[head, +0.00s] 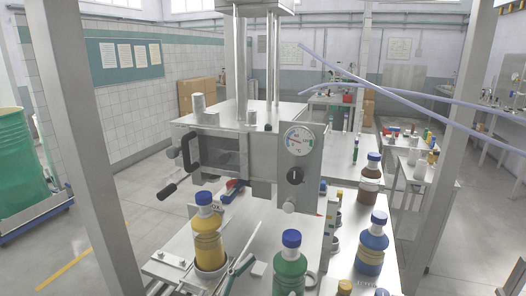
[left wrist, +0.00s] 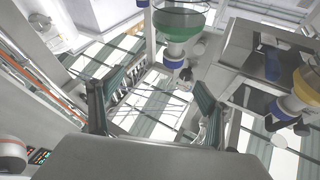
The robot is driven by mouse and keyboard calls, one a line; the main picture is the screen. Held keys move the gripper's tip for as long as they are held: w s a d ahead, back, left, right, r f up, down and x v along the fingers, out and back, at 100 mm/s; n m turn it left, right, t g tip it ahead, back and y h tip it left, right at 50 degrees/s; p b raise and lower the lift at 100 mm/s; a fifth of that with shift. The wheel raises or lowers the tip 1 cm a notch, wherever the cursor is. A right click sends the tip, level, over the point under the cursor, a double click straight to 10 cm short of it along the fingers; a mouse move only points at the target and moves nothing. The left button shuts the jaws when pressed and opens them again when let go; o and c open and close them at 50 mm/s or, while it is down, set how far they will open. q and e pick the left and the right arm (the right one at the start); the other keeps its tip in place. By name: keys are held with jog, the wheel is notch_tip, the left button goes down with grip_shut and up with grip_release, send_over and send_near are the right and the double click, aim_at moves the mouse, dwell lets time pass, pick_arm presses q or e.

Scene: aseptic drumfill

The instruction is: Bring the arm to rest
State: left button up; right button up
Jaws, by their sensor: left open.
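My left gripper (head: 243,262) shows low in the head view, between the yellow bottle (head: 208,245) and the green bottle (head: 290,271). Its thin fingers are spread and hold nothing. In the left wrist view my left gripper (left wrist: 150,92) has two dark teal-padded fingers wide apart, with no object between them. The green bottle (left wrist: 183,18) shows there beyond the fingers at the top, and the yellow bottle (left wrist: 309,80) shows at the right; both appear cap-down in that view. My right gripper is not in view.
A metal cabinet with a dial gauge (head: 300,139) and black door handle (head: 187,152) stands behind the bottles. A steel post (head: 87,150) rises at the left. Open floor lies left of the bench.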

pick_arm(q)
jog(key=s+a+f+n+y, duration=0.2)
jog(key=a+f+n+y, duration=0.2)
jog(key=a+f+y, duration=0.45)
jog(key=s+a+f+n+y, duration=0.25)
jog(key=a+f, duration=0.25)
jog(key=f, duration=0.6)
jog(key=s+a+f+g+y, duration=0.1)
jog(key=s+a+f+g, duration=0.1)
jog(key=s+a+f, duration=0.2)
jog(key=s+a+f+n+g+y, duration=0.1)
jog(key=s+a+f+y, duration=0.1)
jog(key=s+f, duration=0.5)
jog(key=shift+s+a+f+g, duration=0.2)
jog(key=shift+a+f+g, duration=0.2)
jog(key=shift+a+f, duration=0.4)
